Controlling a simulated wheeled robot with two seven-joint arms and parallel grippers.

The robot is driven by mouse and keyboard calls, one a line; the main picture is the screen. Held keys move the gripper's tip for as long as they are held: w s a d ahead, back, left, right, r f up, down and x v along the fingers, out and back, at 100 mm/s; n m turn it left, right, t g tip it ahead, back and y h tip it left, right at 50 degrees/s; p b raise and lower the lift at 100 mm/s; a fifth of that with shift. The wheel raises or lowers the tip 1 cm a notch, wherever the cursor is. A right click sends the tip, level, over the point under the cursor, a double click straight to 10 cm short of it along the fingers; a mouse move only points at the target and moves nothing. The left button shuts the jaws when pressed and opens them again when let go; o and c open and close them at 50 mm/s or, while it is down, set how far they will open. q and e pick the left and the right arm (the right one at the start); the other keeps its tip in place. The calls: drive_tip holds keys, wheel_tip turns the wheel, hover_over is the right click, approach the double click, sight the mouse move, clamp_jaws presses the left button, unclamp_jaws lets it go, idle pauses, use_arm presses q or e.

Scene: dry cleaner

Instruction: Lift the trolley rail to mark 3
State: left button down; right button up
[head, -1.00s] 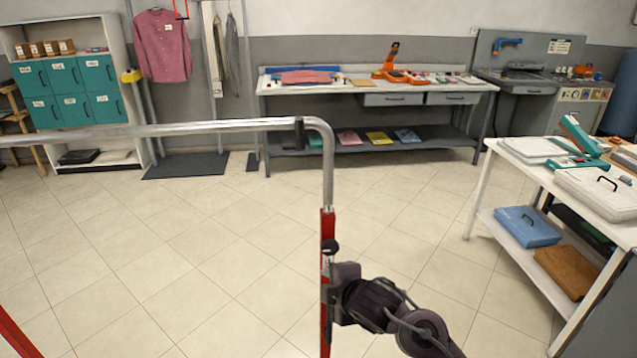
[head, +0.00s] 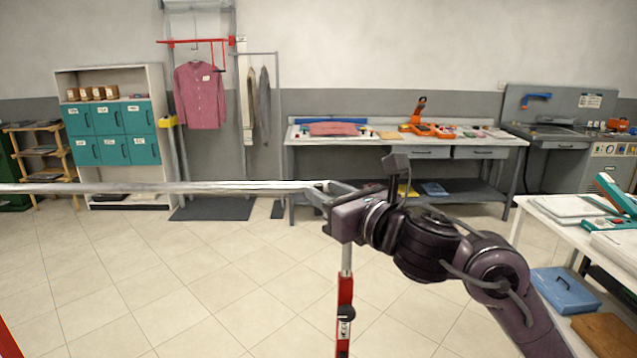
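The trolley rail (head: 150,187) is a silver bar that runs level from the left edge to the middle of the head view. Its silver upright (head: 347,258) goes down into a red post (head: 345,295) with a black knob (head: 346,313). My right gripper (head: 325,193) is at the rail's right corner, with its fingers at the bar. It hides the bend, and I cannot tell whether the fingers are closed on it. No mark numbers are readable. Part of another red post (head: 8,340) shows at bottom left. My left gripper is out of view.
A white table (head: 535,212) with a blue case (head: 565,291) on its shelf stands close on the right. A workbench (head: 340,141), clothes rack and teal lockers (head: 110,135) line the back wall. The tiled floor between is clear.

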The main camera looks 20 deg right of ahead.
sight(322, 189)
drive_tip(key=shift+x, duration=1.55)
drive_tip(key=shift+c, duration=0.4)
clamp_jaws()
drive_tip(key=shift+d+p, duration=0.1)
drive_tip(key=shift+p, duration=0.2)
